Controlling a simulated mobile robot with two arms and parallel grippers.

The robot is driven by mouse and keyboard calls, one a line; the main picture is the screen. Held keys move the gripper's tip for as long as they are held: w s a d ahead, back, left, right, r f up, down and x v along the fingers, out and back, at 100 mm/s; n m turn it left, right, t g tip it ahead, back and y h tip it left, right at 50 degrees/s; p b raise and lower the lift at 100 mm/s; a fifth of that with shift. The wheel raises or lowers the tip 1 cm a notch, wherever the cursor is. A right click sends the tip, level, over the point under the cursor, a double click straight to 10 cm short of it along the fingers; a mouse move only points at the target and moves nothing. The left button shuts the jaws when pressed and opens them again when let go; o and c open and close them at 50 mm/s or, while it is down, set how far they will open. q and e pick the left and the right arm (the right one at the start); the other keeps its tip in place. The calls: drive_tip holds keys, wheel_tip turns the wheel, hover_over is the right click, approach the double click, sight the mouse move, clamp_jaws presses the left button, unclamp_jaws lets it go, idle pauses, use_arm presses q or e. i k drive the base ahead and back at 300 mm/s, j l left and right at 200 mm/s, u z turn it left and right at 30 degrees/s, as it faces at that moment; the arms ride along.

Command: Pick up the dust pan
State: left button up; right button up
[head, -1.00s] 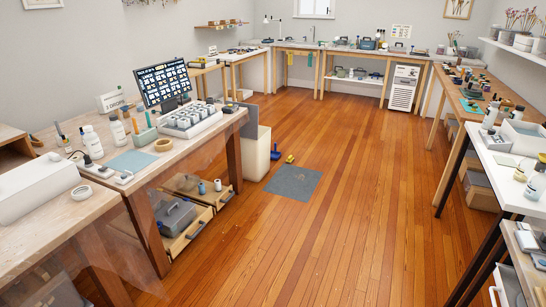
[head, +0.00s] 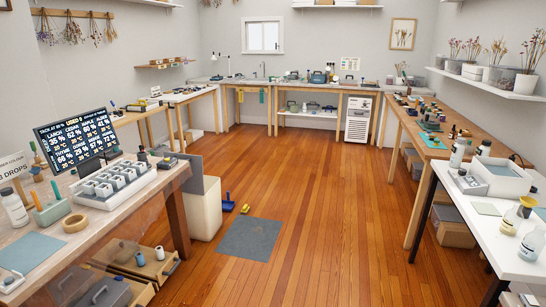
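A small dark blue item on the floor, which looks like the dust pan (head: 228,204), is beside the foot of a pale bin-like unit (head: 205,208). Its upright part seems to be a handle, but it is too small to be sure. A small yellow item (head: 245,208), perhaps a brush, lies just to its right. Neither of my grippers is in view, and nothing is seen touching the blue item.
A grey mat (head: 249,239) lies on the wooden floor just in front. The left workbench (head: 100,225) has a monitor (head: 77,132) and open low drawers (head: 140,268). A white table (head: 480,215) stands at right. The floor between is clear.

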sight(228, 206)
drive_tip(key=i, duration=1.35)
drive_tip(key=i+l, duration=0.1)
drive_tip(key=i, duration=2.6)
drive_tip(key=i+u, duration=0.45)
drive_tip(key=i+l+u, duration=0.2)
drive_tip(key=u, duration=0.25)
drive_tip(key=i+l+u, duration=0.6)
drive_tip(key=u, duration=0.25)
